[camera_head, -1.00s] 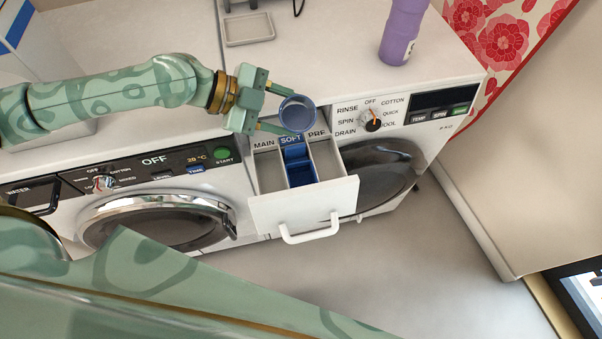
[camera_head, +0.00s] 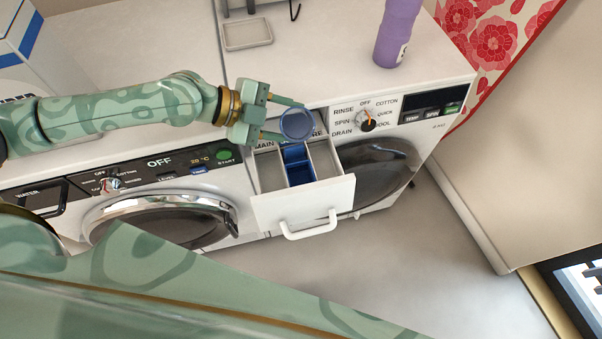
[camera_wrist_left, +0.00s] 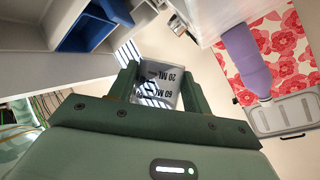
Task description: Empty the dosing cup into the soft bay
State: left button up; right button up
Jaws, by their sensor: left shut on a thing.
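My left gripper (camera_head: 283,118) comes in from the left and is shut on the dosing cup (camera_head: 298,125), a small round translucent blue cup. The cup is held above the back part of the open drawer (camera_head: 302,205) and hides part of its labels. In the left wrist view the cup (camera_wrist_left: 160,82) sits between the fingers, with volume marks on its side. The soft bay (camera_head: 297,165) is the blue middle compartment of the drawer, just below and in front of the cup; it also shows in the left wrist view (camera_wrist_left: 88,32). I cannot see the cup's contents. My right gripper is not in view.
Pale bays flank the blue one: main (camera_head: 271,171) on the left, pre (camera_head: 324,160) on the right. A purple bottle (camera_head: 398,34) and a grey tray (camera_head: 248,35) are on the worktop. A washer door (camera_head: 160,215) is at the left. The floor in front is clear.

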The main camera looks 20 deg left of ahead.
pick_arm(q)
jog(key=shift+s+f+m+t+y+p, duration=0.1)
jog(key=shift+f+m+t+y+p, duration=0.35)
jog(key=shift+p, duration=1.2)
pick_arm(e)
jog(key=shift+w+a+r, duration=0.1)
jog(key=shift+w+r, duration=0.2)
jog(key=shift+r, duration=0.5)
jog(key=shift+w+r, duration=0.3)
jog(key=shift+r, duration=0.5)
pick_arm(q)
jog(key=shift+s+d+f+m+t+p, duration=0.1)
jog(key=shift+f+m+t+p, duration=0.25)
jog(key=shift+m+t+p, duration=0.5)
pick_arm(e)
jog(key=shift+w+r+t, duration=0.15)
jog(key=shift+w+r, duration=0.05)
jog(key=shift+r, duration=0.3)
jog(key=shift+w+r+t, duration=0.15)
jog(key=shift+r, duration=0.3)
pick_arm(q)
jog(key=shift+r+y+p, duration=0.15)
jog(key=shift+y+p, duration=0.1)
jog(key=shift+p, duration=0.35)
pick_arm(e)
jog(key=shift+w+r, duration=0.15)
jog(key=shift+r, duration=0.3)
